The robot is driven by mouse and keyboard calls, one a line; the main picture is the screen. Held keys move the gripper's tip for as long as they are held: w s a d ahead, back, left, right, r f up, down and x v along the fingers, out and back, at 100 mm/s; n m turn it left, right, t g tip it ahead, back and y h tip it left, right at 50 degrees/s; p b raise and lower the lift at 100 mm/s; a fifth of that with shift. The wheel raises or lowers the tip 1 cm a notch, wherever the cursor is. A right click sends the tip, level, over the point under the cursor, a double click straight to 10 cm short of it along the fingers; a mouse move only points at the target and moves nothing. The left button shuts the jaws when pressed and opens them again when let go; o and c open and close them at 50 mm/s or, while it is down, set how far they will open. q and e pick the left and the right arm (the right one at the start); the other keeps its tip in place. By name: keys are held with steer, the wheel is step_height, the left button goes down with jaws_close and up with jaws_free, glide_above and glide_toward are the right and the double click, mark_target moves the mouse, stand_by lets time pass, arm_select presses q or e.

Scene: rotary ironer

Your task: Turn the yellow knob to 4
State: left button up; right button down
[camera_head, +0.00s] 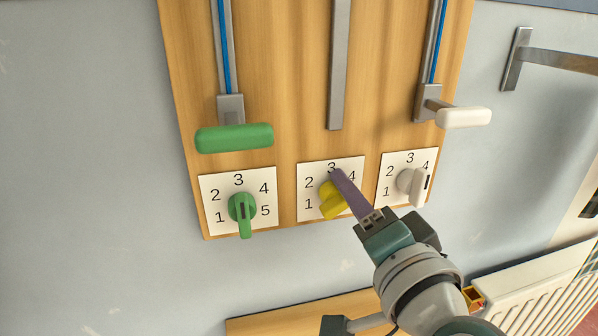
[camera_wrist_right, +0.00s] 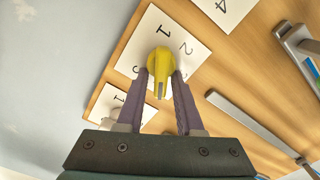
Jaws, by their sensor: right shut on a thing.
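The yellow knob (camera_head: 331,201) sits on a white dial card (camera_head: 315,171) in the middle of the wooden board. In the right wrist view, the yellow knob (camera_wrist_right: 160,62) is between the two purple fingers of the right gripper (camera_wrist_right: 161,77). The fingers hide part of the card, and I cannot tell which digit the knob points at. My left gripper is not in view.
A green knob (camera_head: 242,207) is to the left and a white knob (camera_head: 411,183) close to the right, each on its own card. Above hang a green handle (camera_head: 234,138) and a white handle (camera_head: 463,118). A radiator (camera_head: 540,300) stands at the lower right.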

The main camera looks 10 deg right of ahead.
steer(key=shift+f, duration=0.15)
steer(key=c, duration=0.9)
jaws_free()
steer(key=shift+o, duration=0.3)
steer(key=s, duration=1)
steer(key=shift+s+d, duration=0.1)
steer(key=shift+d, duration=0.05)
